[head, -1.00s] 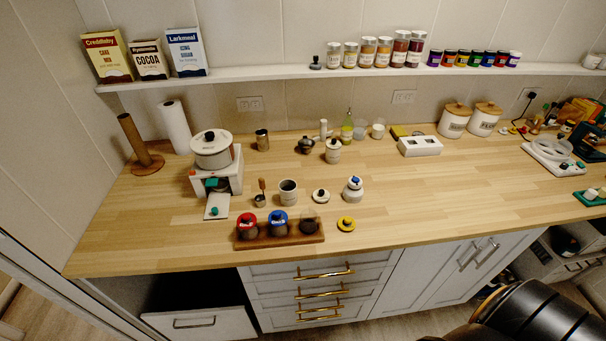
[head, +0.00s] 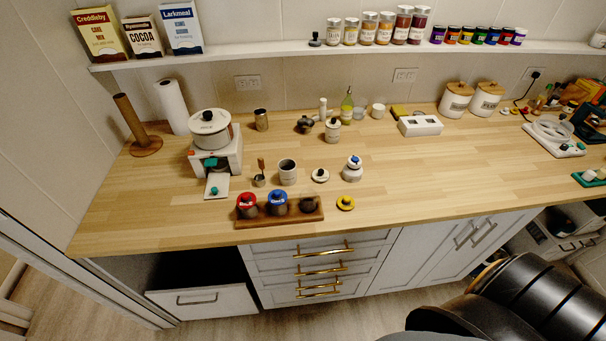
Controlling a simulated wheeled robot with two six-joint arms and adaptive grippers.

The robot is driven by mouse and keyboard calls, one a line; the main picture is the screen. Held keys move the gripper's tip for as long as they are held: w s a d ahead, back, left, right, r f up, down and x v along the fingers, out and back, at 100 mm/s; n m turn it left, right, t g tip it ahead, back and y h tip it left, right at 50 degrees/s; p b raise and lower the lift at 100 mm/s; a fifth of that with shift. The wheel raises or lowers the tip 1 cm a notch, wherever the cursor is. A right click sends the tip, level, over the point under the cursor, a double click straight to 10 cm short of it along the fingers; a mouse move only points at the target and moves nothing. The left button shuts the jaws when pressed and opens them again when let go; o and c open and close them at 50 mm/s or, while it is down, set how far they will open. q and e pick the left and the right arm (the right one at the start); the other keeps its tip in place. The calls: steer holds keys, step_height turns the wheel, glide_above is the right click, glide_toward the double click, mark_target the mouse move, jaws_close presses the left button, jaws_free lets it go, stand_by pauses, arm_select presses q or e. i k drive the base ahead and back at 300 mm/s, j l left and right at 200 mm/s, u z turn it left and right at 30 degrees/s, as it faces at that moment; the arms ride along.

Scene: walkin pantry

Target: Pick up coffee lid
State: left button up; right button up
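A yellow lid (head: 345,203) with a dark knob lies on the wooden counter, just right of a wooden tray (head: 281,221). The tray holds a jar with a red lid (head: 246,200), a jar with a blue lid (head: 278,198) and a dark open jar (head: 309,205). A white lid (head: 320,175) with a dark knob lies behind them, right of an open white canister (head: 288,172). I cannot read which lid is the coffee one. Neither gripper is in view; only a black part, likely of my arm, shows at lower right.
A small jar with a blue top (head: 352,169) stands right of the white lid. A white pot (head: 211,130) sits on a stand at left. The counter (head: 430,185) is clear to the right of the yellow lid. Gold-handled drawers (head: 319,270) are below.

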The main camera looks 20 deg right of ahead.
mark_target(320, 175)
steer(key=i+j+z, duration=0.1)
steer(key=j+z, duration=0.3)
steer(key=j, duration=0.35)
steer(key=j+z, duration=0.35)
steer(key=j, duration=0.35)
